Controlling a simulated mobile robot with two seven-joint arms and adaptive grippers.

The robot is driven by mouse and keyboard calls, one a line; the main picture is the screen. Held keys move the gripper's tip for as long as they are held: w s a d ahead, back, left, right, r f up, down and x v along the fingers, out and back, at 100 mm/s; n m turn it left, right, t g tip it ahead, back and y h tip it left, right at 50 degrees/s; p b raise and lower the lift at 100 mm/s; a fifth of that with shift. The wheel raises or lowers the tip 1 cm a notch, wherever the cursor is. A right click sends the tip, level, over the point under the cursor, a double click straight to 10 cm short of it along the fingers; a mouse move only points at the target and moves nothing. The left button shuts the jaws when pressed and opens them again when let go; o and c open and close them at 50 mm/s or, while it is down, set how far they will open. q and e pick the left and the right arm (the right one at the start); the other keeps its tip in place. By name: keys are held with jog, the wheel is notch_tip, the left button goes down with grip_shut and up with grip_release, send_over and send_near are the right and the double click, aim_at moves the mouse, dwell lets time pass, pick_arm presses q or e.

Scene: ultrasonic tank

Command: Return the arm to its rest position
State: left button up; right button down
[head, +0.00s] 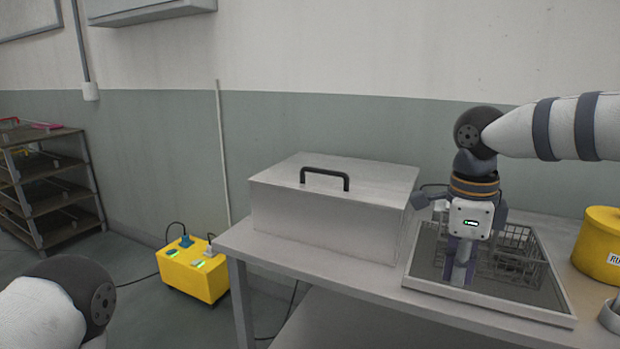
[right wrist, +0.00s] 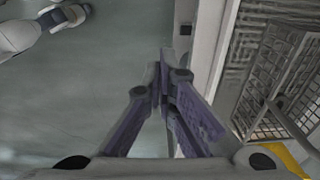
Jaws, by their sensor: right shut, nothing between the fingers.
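My right gripper (head: 458,275) hangs pointing down over the near left part of a tray (head: 550,312) on the table in the head view. In the right wrist view its purple-grey fingers (right wrist: 165,75) meet at the tips, shut with nothing between them. There it shows above the table's edge, with the floor beside it. My right arm reaches in from the right edge of the head view. Only part of my left arm shows at the lower left; its gripper is out of view.
A wire basket (head: 528,254) stands in the tray. A closed metal box (head: 325,225) with a black handle sits left of it on the table (head: 330,280). A yellow container (head: 600,245) stands at the right. A yellow power box (head: 195,270) and a shelf rack (head: 45,190) stand on the floor.

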jog(key=s+d+f+n+t+h, duration=0.25)
jog(key=f+n, duration=0.35)
jog(key=f, duration=0.6)
jog(key=s+d+f+n+t+h, duration=0.1)
jog(key=s+d+f+n+h, duration=0.3)
jog(key=f, duration=0.8)
jog(key=s+a+f+n+y, duration=0.45)
jog(key=s+f+n, duration=0.25)
jog(key=s, duration=0.4)
jog(key=s+a+n+g+y, duration=0.2)
jog(key=s+n+g, duration=0.3)
jog(key=s, duration=1.6)
jog(key=shift+a+f+n+g+y, duration=0.3)
jog(key=shift+a+f+g+y, duration=0.05)
jog(key=shift+f+y, duration=0.1)
